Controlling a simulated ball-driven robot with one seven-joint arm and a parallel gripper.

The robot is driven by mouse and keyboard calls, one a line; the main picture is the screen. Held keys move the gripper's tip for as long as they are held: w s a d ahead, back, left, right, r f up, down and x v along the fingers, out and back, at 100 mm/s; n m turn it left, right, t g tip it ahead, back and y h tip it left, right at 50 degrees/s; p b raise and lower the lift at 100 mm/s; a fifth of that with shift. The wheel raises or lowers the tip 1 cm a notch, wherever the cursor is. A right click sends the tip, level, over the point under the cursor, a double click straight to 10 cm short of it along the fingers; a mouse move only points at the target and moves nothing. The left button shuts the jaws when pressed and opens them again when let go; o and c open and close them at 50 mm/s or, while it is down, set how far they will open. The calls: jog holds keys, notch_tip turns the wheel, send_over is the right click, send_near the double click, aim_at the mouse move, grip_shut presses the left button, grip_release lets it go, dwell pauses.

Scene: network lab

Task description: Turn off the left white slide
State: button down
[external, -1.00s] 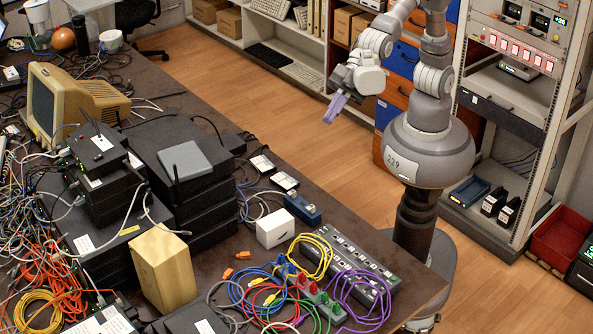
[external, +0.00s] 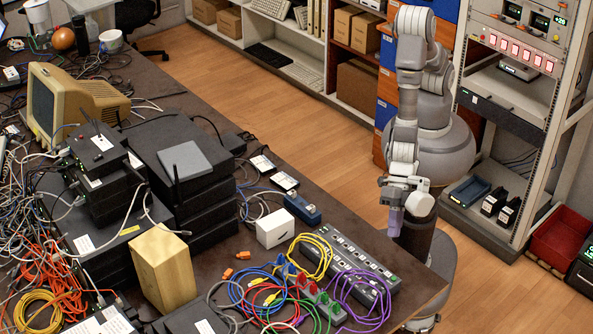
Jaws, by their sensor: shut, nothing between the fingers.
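My gripper (external: 394,226) has pale purple fingers that point down. It is shut and empty, to the right of the table's right edge, in front of my own column. No white slide can be clearly made out at this size. A white box (external: 275,228) with a small dark mark on its side stands on the table, left of my gripper and apart from it. Two small dark devices with white faces, one left (external: 262,164) and one right (external: 285,181), lie farther back on the table. I cannot tell which of these carries the slide.
A blue box (external: 302,208) stands beside the white box. A grey power strip (external: 345,262) and coiled coloured cables (external: 315,255) lie near the table's right corner. A wooden block (external: 163,270) and stacked black boxes (external: 190,165) stand left.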

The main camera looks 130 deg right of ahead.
aim_at(372, 283)
jog(key=b+x, duration=0.3)
jog(key=x, duration=0.6)
jog(key=shift+w+a+f, duration=0.1)
jog(key=shift+f, duration=0.25)
jog(key=w+b, duration=0.1)
jog(key=w, duration=0.2)
jog(key=shift+w+a+f, duration=0.1)
jog(key=shift+w+f, duration=0.05)
jog(key=shift+w, duration=0.55)
jog(key=shift+w+b, duration=0.55)
jog(key=shift+w, duration=0.55)
